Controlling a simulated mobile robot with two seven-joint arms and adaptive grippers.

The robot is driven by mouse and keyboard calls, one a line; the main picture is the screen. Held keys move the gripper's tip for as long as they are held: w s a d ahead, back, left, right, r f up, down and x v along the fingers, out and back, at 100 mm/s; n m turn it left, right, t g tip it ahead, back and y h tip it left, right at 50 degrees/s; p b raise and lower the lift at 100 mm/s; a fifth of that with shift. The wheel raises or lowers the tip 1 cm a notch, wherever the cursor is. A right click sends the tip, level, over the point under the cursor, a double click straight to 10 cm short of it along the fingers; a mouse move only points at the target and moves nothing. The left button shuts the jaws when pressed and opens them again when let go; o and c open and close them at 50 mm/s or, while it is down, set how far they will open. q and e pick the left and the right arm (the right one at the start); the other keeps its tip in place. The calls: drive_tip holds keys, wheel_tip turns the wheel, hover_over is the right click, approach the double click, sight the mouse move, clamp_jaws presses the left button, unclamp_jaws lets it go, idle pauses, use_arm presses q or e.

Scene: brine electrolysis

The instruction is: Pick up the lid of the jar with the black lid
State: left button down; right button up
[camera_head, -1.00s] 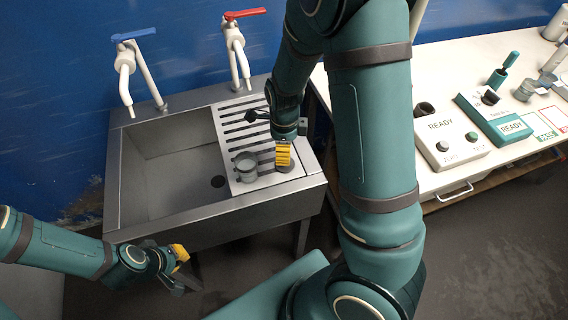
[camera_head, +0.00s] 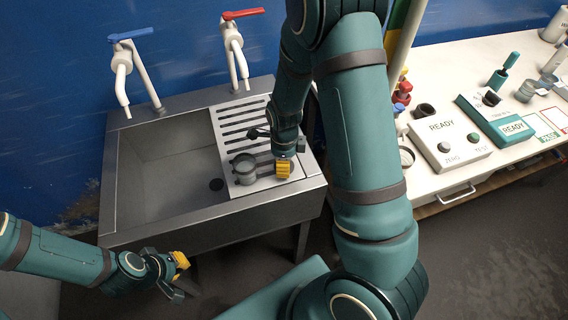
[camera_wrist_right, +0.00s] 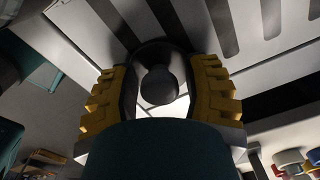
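My right gripper (camera_head: 284,168) points down over the sink's drainboard, just right of a small grey jar (camera_head: 245,168). In the right wrist view its two yellow fingertips (camera_wrist_right: 162,95) stand apart on either side of a dark round piece with a dark ball-shaped knob (camera_wrist_right: 158,86). This looks like the black lid, with pale patches around the knob. The dark edge reaches close to both fingers; I cannot tell whether they press on it. The jar body below is hidden. My left gripper (camera_head: 180,276) is empty, its fingers apart, in front of the sink at lower left.
The steel sink basin (camera_head: 150,165) lies left of the slotted drainboard (camera_head: 232,112). Two taps stand behind, one with a blue handle (camera_head: 132,34) and one red (camera_head: 243,14). A white table (camera_head: 450,80) with instruments and small vessels is at right.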

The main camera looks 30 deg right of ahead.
clamp_jaws()
